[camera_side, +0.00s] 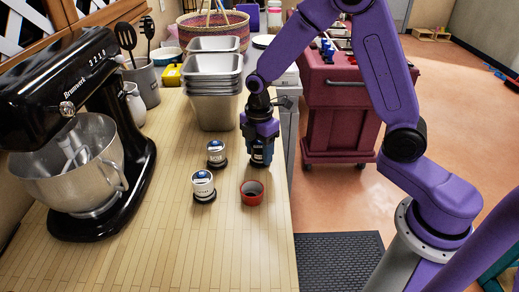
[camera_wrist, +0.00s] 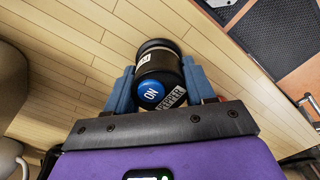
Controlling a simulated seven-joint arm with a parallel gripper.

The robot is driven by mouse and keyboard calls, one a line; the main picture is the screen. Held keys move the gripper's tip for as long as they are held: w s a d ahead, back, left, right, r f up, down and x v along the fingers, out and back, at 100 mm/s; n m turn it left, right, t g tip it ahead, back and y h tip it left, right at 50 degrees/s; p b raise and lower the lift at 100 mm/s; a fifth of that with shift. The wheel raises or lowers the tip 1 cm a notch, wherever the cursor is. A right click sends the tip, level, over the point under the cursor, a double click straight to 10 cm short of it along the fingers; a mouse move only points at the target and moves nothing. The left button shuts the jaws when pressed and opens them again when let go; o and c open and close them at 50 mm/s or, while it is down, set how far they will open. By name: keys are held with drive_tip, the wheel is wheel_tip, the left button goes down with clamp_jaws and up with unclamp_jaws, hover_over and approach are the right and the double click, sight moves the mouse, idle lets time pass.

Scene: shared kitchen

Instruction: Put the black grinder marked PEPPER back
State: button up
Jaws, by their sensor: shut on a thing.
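The black grinder (camera_wrist: 162,72) has a blue cap and a white label reading PEPPER in the wrist view. My gripper (camera_wrist: 158,92) is shut on it, with a blue finger on each side. In the side view my gripper (camera_side: 262,130) points down at the counter's right side, and the grinder (camera_side: 261,155) shows below its fingers. The grinder looks about upright, at or just above the counter; I cannot tell if it touches. Two white-labelled, dark-based containers stand to its left, one farther back (camera_side: 216,153) and one nearer (camera_side: 204,186). Their labels are too small to read.
A black stand mixer (camera_side: 130,170) fills the left. The counter (camera_side: 225,245) is clear at the front; its right edge is close to my gripper.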

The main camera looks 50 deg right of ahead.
sight(259, 143)
drive_tip(key=o, duration=1.4)
drive_tip(key=shift+f, duration=0.1)
wheel_tip(259, 143, up, 12)
drive_tip(key=shift+r, duration=0.2)
drive_tip(key=s+d+f+m, duration=0.2)
drive_tip(key=s+m, duration=0.3)
drive_tip(key=s, duration=2.2)
drive_tip(key=shift+s, duration=0.25)
